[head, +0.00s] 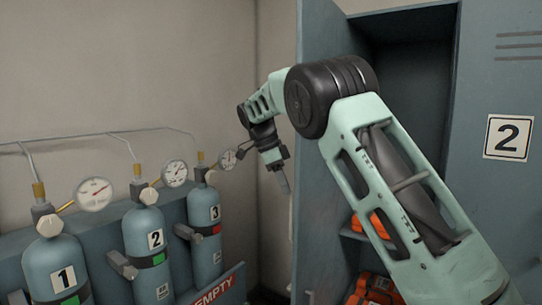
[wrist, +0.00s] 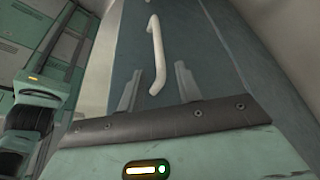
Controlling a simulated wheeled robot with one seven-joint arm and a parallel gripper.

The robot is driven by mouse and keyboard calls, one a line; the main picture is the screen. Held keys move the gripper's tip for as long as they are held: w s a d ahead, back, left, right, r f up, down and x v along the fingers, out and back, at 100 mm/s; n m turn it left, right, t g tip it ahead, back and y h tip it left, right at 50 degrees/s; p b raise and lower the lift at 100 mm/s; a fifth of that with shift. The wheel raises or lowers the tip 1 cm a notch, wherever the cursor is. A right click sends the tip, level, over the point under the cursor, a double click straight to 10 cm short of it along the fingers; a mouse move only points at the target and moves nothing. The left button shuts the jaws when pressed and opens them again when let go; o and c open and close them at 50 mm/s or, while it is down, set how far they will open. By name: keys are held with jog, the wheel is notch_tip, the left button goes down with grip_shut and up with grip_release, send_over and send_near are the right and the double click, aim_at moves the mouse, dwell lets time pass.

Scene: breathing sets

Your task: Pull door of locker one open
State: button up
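The locker door (head: 325,60) left of the dark opening (head: 408,95) stands swung out; its number is not visible, but it adjoins locker two. In the wrist view, the blue-grey door (wrist: 215,50) carries a white bar handle (wrist: 154,50). My gripper (head: 283,180) is on the left side of the door in the head view, its fingers pointing down. In the wrist view, my gripper (wrist: 158,88) has its two fingers apart, with the handle's lower end showing between them. I cannot tell whether they touch the handle.
Locker two's shut door (head: 508,138) is at right. Orange items (head: 372,225) sit inside the open locker. Numbered gas cylinders (head: 150,240) with gauges (head: 95,193) stand along the left wall, near my arm. An EMPTY sign (head: 214,290) is below them.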

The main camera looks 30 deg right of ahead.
jog(key=v, duration=1.1)
jog(key=shift+p, duration=0.45)
